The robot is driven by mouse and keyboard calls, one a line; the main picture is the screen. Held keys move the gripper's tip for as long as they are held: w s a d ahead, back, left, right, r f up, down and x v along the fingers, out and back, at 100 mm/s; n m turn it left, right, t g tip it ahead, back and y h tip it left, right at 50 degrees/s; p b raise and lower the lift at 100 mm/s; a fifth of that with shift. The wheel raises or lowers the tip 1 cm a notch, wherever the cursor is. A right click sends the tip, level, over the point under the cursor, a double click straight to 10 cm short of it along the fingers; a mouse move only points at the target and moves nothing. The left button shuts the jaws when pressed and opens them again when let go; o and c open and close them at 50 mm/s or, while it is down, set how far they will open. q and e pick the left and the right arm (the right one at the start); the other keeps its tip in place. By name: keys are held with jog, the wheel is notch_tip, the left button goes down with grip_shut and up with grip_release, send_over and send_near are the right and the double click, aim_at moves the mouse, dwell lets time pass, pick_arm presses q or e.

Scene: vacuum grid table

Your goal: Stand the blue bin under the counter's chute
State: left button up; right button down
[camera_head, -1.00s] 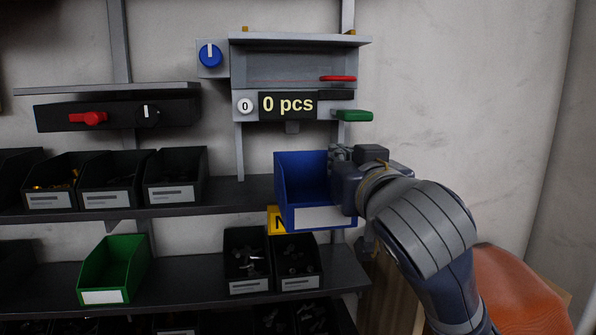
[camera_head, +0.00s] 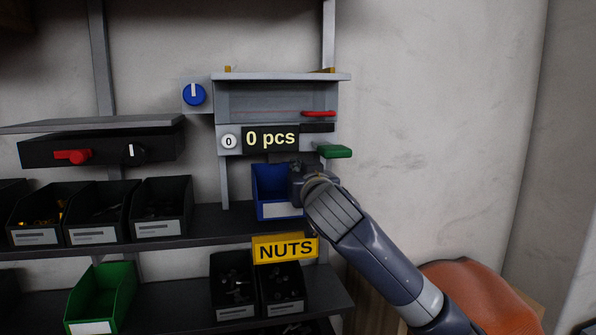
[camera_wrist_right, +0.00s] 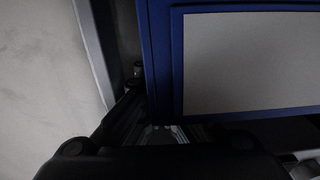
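The blue bin (camera_head: 265,182) is upright below the counter (camera_head: 229,116), which reads "0 pcs", at the right end of the upper shelf. I cannot tell whether its base touches the shelf. My right gripper (camera_head: 300,183) is shut on the bin's right side wall and hides part of it. In the right wrist view the bin's blue wall (camera_wrist_right: 160,50) and pale label fill the upper right, with dark gripper parts below. The chute outlet is not clearly visible; the bin's top is just below the counter's underside. My left gripper is not in view.
Black bins (camera_head: 160,207) with small parts stand left on the upper shelf (camera_head: 200,221). A yellow NUTS sign (camera_head: 285,248) hangs below the blue bin. A green bin (camera_head: 100,295) stands lower left. A green lever (camera_head: 333,151) sits just above my gripper.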

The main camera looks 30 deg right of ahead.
jog(key=shift+f, duration=0.7)
jog(key=shift+s+r, duration=0.1)
jog(key=shift+a+f, duration=0.1)
jog(key=shift+f, duration=0.15)
jog(key=c, duration=1.8)
grip_release()
